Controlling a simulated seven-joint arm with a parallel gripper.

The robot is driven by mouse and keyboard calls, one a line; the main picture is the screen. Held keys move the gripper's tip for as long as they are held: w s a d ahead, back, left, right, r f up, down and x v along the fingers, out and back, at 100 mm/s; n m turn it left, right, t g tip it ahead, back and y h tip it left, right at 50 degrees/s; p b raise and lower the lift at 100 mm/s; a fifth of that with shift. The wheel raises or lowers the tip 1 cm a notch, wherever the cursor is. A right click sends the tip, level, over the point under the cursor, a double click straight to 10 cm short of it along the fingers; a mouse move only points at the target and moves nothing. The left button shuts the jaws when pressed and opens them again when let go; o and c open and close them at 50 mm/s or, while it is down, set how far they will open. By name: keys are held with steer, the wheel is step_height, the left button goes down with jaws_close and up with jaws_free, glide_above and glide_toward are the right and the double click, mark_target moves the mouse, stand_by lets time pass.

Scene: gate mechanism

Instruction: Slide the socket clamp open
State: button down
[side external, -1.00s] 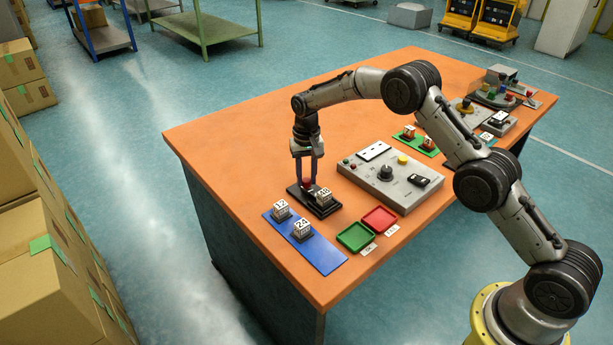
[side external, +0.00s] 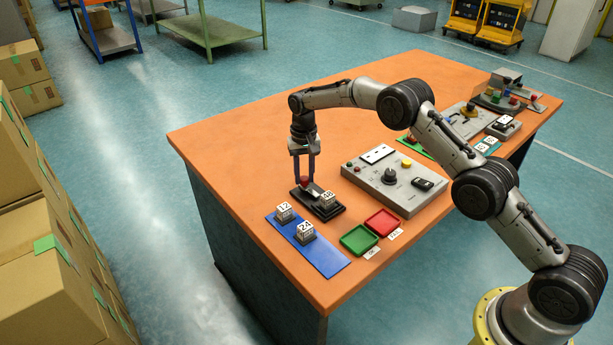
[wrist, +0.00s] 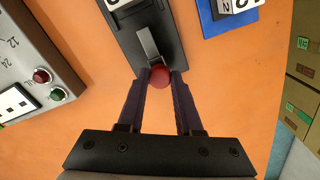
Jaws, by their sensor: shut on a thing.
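The socket clamp is a black base (side external: 322,211) with a flat metal slide that ends in a red knob (side external: 305,180). A white numbered block (side external: 328,199) sits on the base, apart from the knob. In the wrist view the metal slide (wrist: 148,45) runs along the black base (wrist: 168,35) to the red knob (wrist: 160,76). My gripper (side external: 304,176) points down with its fingers closed on both sides of the knob; the fingers also show in the wrist view (wrist: 160,80). Only the block's edge shows at the top of the wrist view.
A blue mat (side external: 325,260) with two numbered blocks lies just in front of the clamp. A green tray (side external: 359,239) and red tray (side external: 382,222) are to its right. A grey control box (side external: 395,180) stands behind them. The orange table is clear left of the clamp.

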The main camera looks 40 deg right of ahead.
mark_target(304, 177)
steer(key=shift+w+r, duration=0.15)
steer(key=shift+w, duration=0.1)
steer(key=c, duration=1)
jaws_free()
steer(key=o, duration=0.4)
step_height(304, 177, up, 14)
steer(key=shift+s+f, duration=0.1)
steer(key=shift+f, duration=0.05)
